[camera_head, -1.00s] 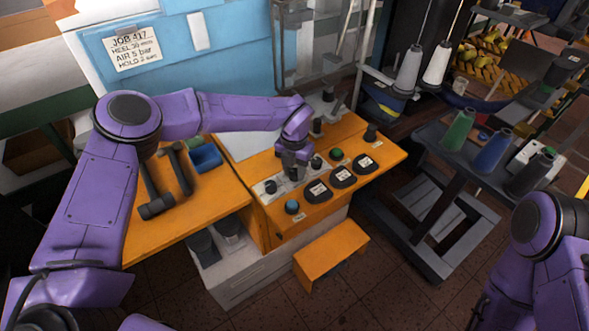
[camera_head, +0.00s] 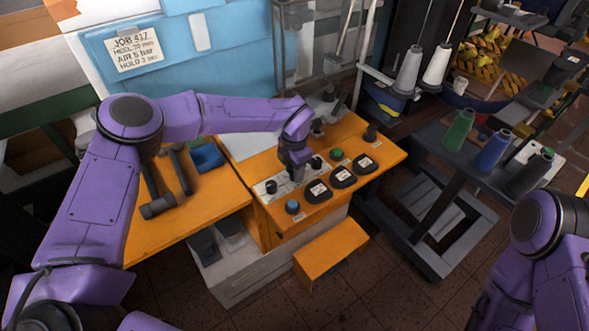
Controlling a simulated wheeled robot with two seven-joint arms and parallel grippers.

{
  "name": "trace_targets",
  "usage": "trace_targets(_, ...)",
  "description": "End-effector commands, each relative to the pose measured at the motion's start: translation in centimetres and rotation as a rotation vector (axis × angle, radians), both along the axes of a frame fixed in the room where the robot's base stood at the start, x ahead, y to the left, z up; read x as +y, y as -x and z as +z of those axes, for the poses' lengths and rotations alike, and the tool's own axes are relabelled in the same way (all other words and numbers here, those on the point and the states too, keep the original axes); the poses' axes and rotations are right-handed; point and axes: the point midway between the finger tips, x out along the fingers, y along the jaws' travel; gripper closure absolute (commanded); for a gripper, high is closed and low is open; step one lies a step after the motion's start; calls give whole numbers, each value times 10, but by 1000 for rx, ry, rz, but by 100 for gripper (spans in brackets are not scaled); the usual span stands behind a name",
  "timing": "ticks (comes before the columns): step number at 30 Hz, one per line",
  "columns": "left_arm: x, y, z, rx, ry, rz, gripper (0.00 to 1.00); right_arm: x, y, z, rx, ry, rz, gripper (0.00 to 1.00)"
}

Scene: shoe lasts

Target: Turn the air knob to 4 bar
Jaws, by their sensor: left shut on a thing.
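The orange machine console (camera_head: 390,152) has a pale strip with a row of black knobs; a left knob (camera_head: 271,187) and a right knob (camera_head: 316,163) show. My left gripper (camera_head: 297,178) points down between them, shut on the middle knob, which it mostly hides. Three dark round dials stand in front: left dial (camera_head: 318,191), middle dial (camera_head: 343,177) and right dial (camera_head: 365,164). Their readings and the knob labels are too small to read. A white card (camera_head: 132,47) on the blue panel reads JOB 417, AIR 5 bar. My right gripper is out of view.
A blue button (camera_head: 292,206) and a green button (camera_head: 337,154) sit on the console near the dials. Hammers (camera_head: 159,206) and a blue tray (camera_head: 207,157) lie left of it. A dark stand with thread cones (camera_head: 491,150) is at the right.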

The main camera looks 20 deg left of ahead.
Motion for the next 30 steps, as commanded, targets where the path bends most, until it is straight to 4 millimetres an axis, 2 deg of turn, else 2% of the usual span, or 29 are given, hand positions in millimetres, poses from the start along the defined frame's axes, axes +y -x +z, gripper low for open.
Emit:
trace_targets(10,-1,-1,1,-4,2,-4,96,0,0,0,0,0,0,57)
trace_targets(11,-1,-1,1,-3,2,-4,59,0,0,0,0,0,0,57)
trace_targets(12,-1,-1,1,-3,2,-3,46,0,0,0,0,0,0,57)
trace_targets(13,-1,-1,1,-2,2,-3,40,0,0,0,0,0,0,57)
trace_targets(23,-1,-1,4,-3,1,-2,40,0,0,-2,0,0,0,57)
trace_targets(26,-1,-1,19,-5,1,-4,40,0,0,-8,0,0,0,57)
trace_targets(30,-1,-1,52,-6,2,-2,40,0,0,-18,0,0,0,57)
